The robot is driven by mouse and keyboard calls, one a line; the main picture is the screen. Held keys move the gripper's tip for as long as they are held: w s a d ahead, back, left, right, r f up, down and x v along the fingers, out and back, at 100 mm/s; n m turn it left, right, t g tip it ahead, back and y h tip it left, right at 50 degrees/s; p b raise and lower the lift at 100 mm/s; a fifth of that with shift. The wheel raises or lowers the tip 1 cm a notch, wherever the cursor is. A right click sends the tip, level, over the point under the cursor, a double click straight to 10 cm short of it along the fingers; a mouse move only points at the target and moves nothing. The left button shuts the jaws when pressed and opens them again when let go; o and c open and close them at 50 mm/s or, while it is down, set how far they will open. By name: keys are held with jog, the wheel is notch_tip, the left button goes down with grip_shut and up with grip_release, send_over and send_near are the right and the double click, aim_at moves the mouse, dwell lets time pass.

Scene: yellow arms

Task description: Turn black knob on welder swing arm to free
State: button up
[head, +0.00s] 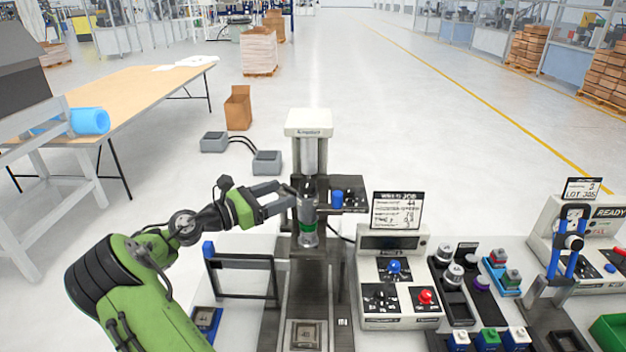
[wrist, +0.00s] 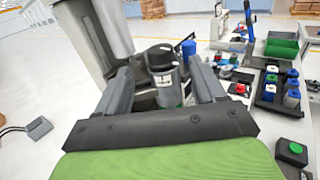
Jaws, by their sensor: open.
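The welder (head: 308,130) stands in the middle of the head view, with a white head on a grey column. A grey cylinder with a green ring (head: 308,228) hangs at its front. In the wrist view this cylinder (wrist: 166,84) has a black round top (wrist: 160,55), which looks like the black knob; its setting cannot be read. My gripper (head: 284,195) reaches in from the left, level with the cylinder's upper part. It is open and empty. In the wrist view my gripper (wrist: 161,70) has its fingers on either side of the black top, with gaps visible; contact cannot be told.
A dark side arm with a blue knob (head: 337,197) sits just right of the cylinder. A control box (head: 392,275) with black, blue and red controls stands further right, with a sign (head: 397,211) behind. A dark frame (head: 243,262) stands below my arm.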

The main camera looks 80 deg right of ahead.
aim_at(308, 187)
jog(key=x, duration=1.1)
jog(key=shift+f, duration=0.1)
jog(key=c, duration=1)
jog(key=shift+o, duration=0.2)
